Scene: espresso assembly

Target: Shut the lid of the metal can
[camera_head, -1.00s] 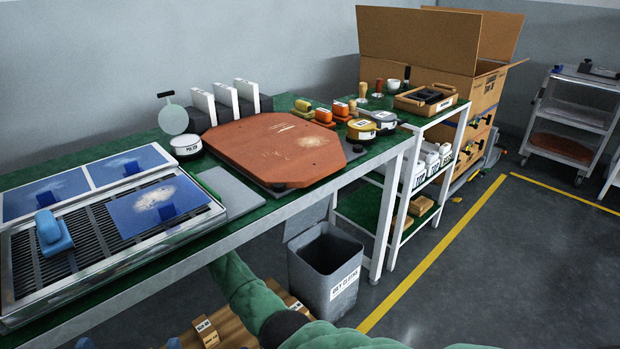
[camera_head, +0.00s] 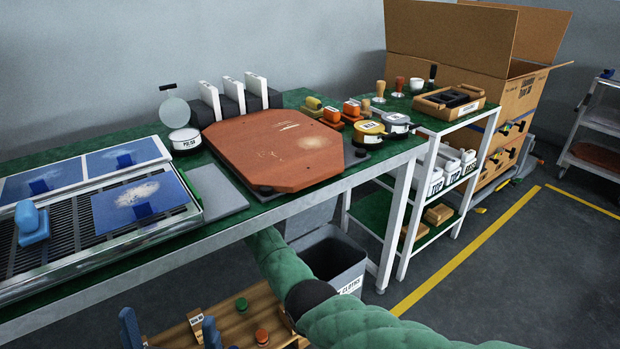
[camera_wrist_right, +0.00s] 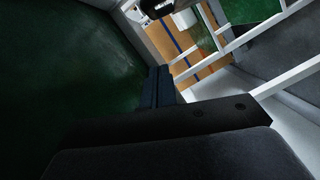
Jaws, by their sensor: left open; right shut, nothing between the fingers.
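The metal can (camera_head: 335,264) is a grey square bin with a white label, standing on the floor below the front edge of the bench. Its grey lid (camera_head: 311,217) stands raised at the back. My right arm, in a green sleeve, passes in front of the can and hides its lower part. Its gripper is hidden in the head view. In the right wrist view my right gripper (camera_wrist_right: 160,86) is shut and empty, near a dark green surface. My left gripper (camera_head: 170,326) is open and empty at the lower left, its two blue fingers apart above a wooden board.
The long green-topped bench (camera_head: 232,218) overhangs the space left of the can. A white-framed shelf (camera_head: 402,243) stands to the right. The wooden board (camera_head: 232,318) with labelled blocks and knobs lies low at the front.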

